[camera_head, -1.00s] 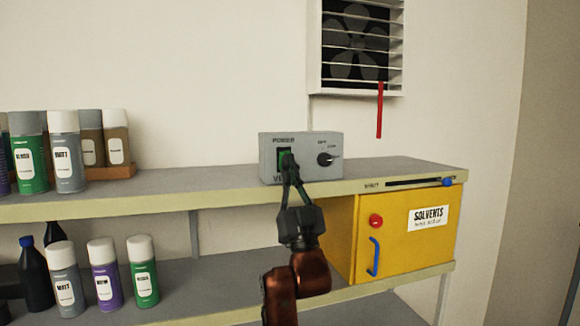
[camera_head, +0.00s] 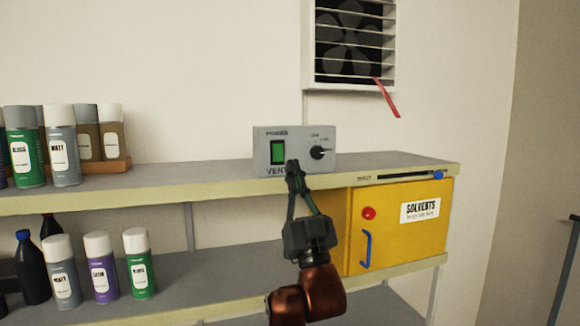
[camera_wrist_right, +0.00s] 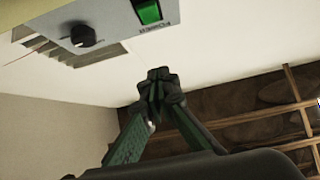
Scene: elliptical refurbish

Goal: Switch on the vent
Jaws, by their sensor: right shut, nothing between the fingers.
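The vent (camera_head: 352,45) is a white louvred frame with a dark fan behind it, high on the wall. A red ribbon (camera_head: 388,98) streams from it, slanting to the right. The grey control box (camera_head: 296,166) stands on the upper shelf, with a green POWER switch (camera_head: 277,152) and a black knob (camera_head: 317,153). In the right wrist view the switch (camera_wrist_right: 149,12) and knob (camera_wrist_right: 83,36) show at the top. My right gripper (camera_head: 292,167) is shut and empty, just in front of and below the switch, apart from it. My left gripper is not in view.
Spray cans (camera_head: 62,146) stand on the upper shelf (camera_head: 205,178) at left, more cans (camera_head: 100,268) and dark bottles on the lower shelf. A yellow solvents cabinet (camera_head: 390,228) with a red button and blue handle sits right of my arm.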

